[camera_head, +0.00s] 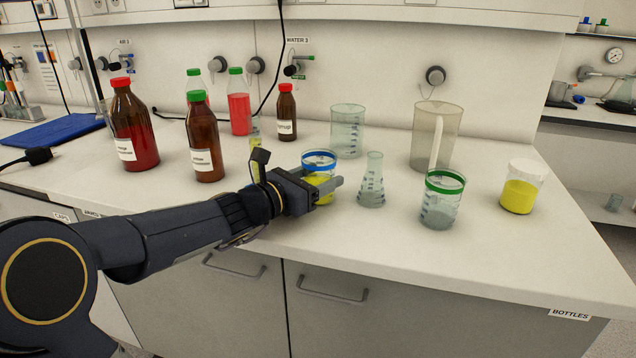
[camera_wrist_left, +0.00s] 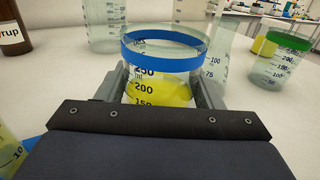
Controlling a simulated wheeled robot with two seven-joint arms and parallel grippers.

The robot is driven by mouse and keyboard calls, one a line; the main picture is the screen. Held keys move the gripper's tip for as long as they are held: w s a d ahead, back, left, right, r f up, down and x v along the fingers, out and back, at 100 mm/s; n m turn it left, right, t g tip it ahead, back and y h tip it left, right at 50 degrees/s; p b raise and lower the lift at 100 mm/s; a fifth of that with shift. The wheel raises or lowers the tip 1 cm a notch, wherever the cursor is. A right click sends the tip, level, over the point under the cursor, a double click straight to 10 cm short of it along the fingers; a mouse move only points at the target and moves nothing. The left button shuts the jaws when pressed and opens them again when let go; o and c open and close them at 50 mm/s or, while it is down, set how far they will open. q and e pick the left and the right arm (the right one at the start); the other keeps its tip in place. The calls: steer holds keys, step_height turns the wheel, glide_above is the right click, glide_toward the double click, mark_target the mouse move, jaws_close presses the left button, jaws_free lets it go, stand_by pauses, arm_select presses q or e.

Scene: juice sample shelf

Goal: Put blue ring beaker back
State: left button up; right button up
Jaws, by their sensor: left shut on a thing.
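The blue ring beaker (camera_head: 319,158) holds yellow liquid and stands upright at the middle of the white counter, near its front. My left gripper (camera_head: 327,187) reaches in from the left and is shut around the beaker's sides. In the left wrist view the beaker (camera_wrist_left: 163,50) sits between the two fingers, its blue band at the rim above them. The beaker's base is hidden by the gripper, so I cannot tell whether it touches the counter. My right gripper is not in view.
A flask (camera_head: 372,182) stands just right of the beaker, with a green ring beaker (camera_head: 441,200) further right. A tall beaker (camera_head: 347,130) and a jug (camera_head: 435,135) stand behind. Brown bottles (camera_head: 204,145) are at the left. A lidded yellow container (camera_head: 521,187) is at the right.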

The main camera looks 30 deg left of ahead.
arm_select(q)
steer(key=shift+f, duration=0.1)
steer(key=o, duration=0.7)
steer(key=shift+f, duration=0.15)
steer(key=o, duration=0.4)
steer(key=shift+r, duration=0.3)
steer(key=p+v, duration=0.1)
steer(key=v, duration=1.1)
